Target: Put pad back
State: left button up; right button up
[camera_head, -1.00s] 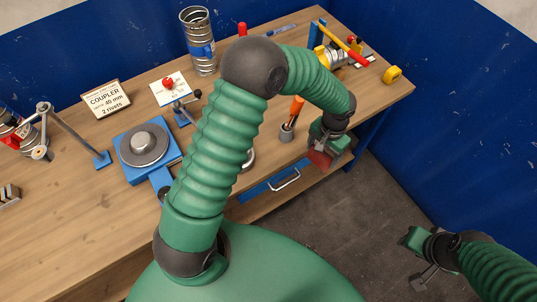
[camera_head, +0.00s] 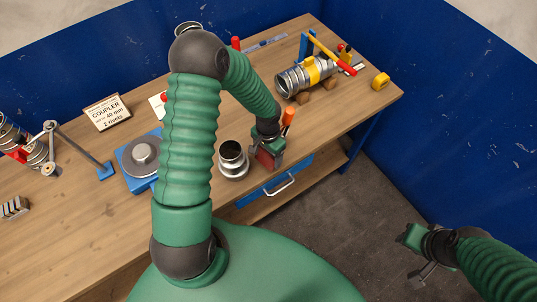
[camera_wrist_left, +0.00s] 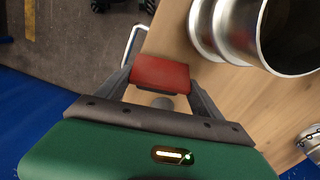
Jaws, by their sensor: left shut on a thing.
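The red pad (camera_wrist_left: 160,73) sits between the two fingers of my left gripper (camera_wrist_left: 160,84) in the left wrist view, which is shut on it. In the head view the left gripper (camera_head: 270,154) holds the pad (camera_head: 267,160) near the bench's front edge, just right of a silver duct fitting (camera_head: 233,160). Whether the pad touches the bench cannot be told. My right gripper (camera_head: 420,256) hangs over the floor at the lower right, away from the bench; its jaw opening is unclear.
An orange-handled tool (camera_head: 289,115) stands close behind the left gripper. A blue drawer with a handle (camera_head: 281,187) is below the edge. A spiral duct (camera_head: 291,83) lies at the back right, a yellow roll (camera_head: 380,82) beyond. A blue-based turntable (camera_head: 143,155) stands left.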

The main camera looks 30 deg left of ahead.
aim_at(267, 158)
pick_arm(q)
jog(key=shift+d+f+p, duration=0.25)
jog(key=shift+f, duration=0.35)
jog(key=shift+d+f+p, duration=0.2)
jog(key=shift+f+p, duration=0.05)
jog(key=shift+f, duration=0.45)
jog(key=shift+a+f, duration=0.1)
jog(key=shift+a, duration=0.2)
jog(key=o, duration=1.6)
jog(key=shift+a+f, duration=0.1)
jog(key=shift+a, duration=0.15)
jog(key=shift+c, duration=0.2)
jog(key=shift+d, duration=0.2)
